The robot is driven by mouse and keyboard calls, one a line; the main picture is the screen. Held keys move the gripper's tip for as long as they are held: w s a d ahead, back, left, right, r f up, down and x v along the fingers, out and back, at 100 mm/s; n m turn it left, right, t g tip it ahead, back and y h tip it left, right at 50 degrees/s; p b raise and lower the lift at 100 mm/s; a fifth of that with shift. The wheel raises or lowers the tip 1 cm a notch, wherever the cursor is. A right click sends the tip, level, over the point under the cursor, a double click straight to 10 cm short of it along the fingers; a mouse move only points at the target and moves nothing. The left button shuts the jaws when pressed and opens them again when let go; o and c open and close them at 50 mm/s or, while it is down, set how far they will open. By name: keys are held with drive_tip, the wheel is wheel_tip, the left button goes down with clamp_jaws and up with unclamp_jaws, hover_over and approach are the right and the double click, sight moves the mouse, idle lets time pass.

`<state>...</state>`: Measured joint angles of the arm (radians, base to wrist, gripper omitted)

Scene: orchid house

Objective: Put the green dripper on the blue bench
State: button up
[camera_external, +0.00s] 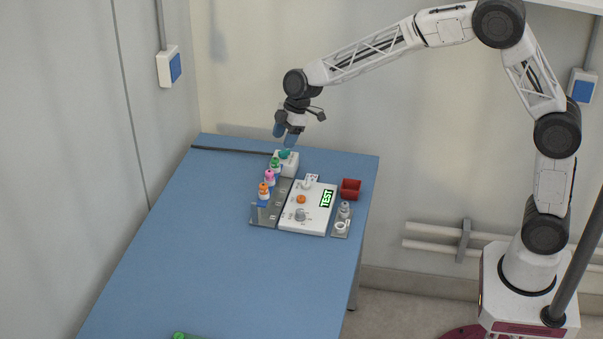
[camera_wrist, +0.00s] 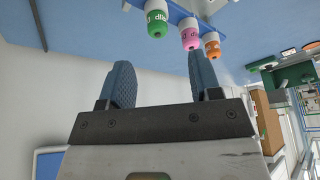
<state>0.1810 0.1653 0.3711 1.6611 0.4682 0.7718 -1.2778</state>
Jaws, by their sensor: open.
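The green dripper (camera_external: 275,165), a small white bottle with a green cap, stands at the far end of a row in a rack on the blue bench (camera_external: 210,270). It also shows at the top of the wrist view (camera_wrist: 157,24), beyond my fingertips and roughly between them. A pink-capped dripper (camera_external: 269,178) and an orange-capped dripper (camera_external: 263,191) stand beside it in the rack. My gripper (camera_external: 285,137) is above the bench's far end, slightly above and behind the green dripper. Its blue fingers are apart with nothing between them in the wrist view (camera_wrist: 161,75).
A white device (camera_external: 315,222) with a TEST display stands right of the rack. A red box (camera_external: 350,188) sits at the right edge. The bench's near part is mostly bare.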

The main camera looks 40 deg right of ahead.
sight(310, 156)
drive_tip(key=shift+w+f, duration=0.1)
idle(0.3)
drive_tip(key=shift+x, duration=1.2)
drive_tip(key=shift+f, duration=0.1)
drive_tip(key=shift+x, duration=2.5)
drive_tip(key=shift+w, duration=0.1)
drive_tip(key=shift+c, duration=0.2)
drive_tip(key=c, duration=1)
drive_tip(key=shift+c, duration=0.2)
